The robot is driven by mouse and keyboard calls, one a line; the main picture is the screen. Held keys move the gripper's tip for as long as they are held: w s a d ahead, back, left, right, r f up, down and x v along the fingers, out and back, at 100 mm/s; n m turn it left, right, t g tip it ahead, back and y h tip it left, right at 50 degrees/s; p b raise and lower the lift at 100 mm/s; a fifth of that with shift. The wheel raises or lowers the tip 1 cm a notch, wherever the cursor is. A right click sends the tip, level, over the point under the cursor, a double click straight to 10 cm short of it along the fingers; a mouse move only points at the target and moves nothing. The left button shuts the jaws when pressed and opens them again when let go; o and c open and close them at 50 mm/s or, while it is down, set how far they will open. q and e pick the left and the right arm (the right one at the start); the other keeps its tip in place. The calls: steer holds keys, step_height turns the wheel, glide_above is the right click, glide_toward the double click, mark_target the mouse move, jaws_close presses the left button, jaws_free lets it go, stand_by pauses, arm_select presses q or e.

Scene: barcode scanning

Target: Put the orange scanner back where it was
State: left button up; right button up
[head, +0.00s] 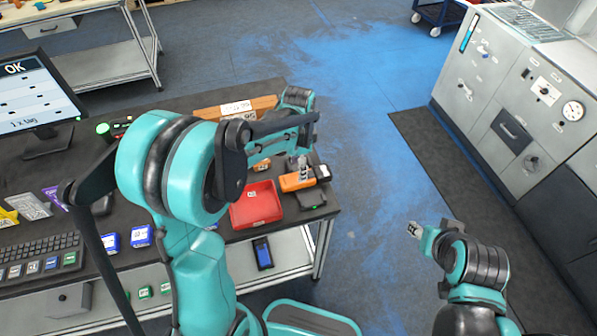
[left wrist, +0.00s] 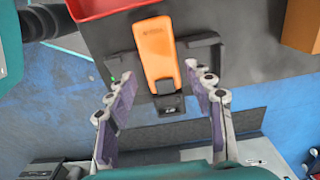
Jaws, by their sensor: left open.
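The orange scanner (head: 294,182) lies near the right end of the dark table, right of the red tray (head: 256,204). In the left wrist view the scanner (left wrist: 156,52) is orange with a black end, and a dark holder-like piece (left wrist: 203,57) shows around it. My left gripper (head: 303,164) is over the scanner. Its fingers (left wrist: 158,78) are open, one on each side of the scanner's black end, with gaps visible. Whether the scanner is seated in the dark piece I cannot tell. My right gripper (head: 415,230) is away from the table at the lower right; its fingers are too small to judge.
A dark device (head: 311,199) with a green light sits beside the scanner. An orange-brown box (head: 236,107) stands at the back. The monitor (head: 36,95) and keyboard (head: 40,257) are at the left. Open floor lies between the table and the grey cabinets (head: 515,100).

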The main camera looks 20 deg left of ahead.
arm_select(q)
step_height(320, 180, up, 6)
steer(key=r+p, duration=0.1)
steer(key=s+r+n+t, duration=0.2)
steer(key=s+n, duration=0.3)
steer(key=s, duration=0.3)
steer(key=s+r+n+t, duration=0.2)
steer(key=s+n+t, duration=0.3)
steer(key=s+n, duration=0.1)
steer(key=shift+s+a+r, duration=0.4)
steer(key=shift+s+a, duration=0.05)
steer(key=shift+s, duration=0.4)
step_height(320, 180, down, 7)
steer(key=b, duration=0.6)
steer(key=shift+r, duration=0.15)
